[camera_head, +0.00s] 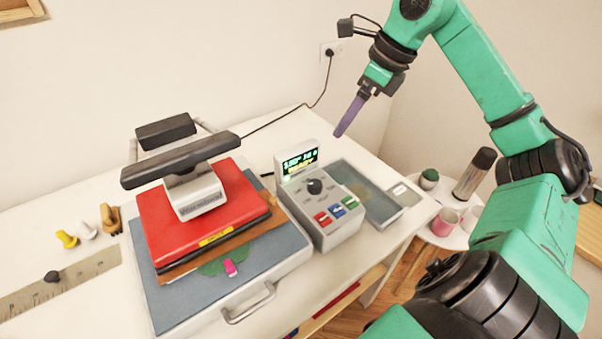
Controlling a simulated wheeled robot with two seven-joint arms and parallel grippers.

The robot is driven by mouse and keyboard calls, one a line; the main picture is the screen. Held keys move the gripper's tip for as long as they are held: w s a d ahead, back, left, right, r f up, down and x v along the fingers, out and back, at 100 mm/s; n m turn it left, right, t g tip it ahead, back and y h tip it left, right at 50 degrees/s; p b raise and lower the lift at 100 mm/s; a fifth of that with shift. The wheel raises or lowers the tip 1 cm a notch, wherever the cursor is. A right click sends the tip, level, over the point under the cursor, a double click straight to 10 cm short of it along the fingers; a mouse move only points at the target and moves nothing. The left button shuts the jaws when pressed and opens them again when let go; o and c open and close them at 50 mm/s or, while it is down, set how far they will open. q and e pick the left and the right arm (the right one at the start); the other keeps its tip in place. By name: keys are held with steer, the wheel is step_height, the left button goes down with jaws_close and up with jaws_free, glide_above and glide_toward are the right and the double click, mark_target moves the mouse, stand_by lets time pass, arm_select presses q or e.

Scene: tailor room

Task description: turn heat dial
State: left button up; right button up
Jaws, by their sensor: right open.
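The heat dial (315,186) is a black round knob on the top panel of a white control box (343,232). Above the dial a small display (299,163) glows with green and yellow text. Red, blue and green buttons lie below the dial. The box stands on the table, right of a red heat press (160,222). My right gripper (346,127) hangs above and behind the box, up and to the right of the dial, apart from it. It points down, with its purple finger showing edge-on; it is open. My left gripper is out of view.
The press has a raised black handle (180,160) and a silver front handle (250,303). A grey tray (378,207) lies right of the box. A side table (430,237) with a flask (474,172) and cups stands at right. Small pegs and a ruler (60,283) lie at left.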

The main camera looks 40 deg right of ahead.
step_height(320, 180, down, 4)
steer(key=b, duration=0.3)
glide_toward(316, 183)
steer(key=x, duration=0.8)
steer(key=shift+w+a+f, duration=0.15)
steer(key=shift+f, duration=0.2)
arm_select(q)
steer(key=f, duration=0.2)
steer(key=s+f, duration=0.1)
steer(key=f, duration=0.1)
arm_select(e)
jaws_close()
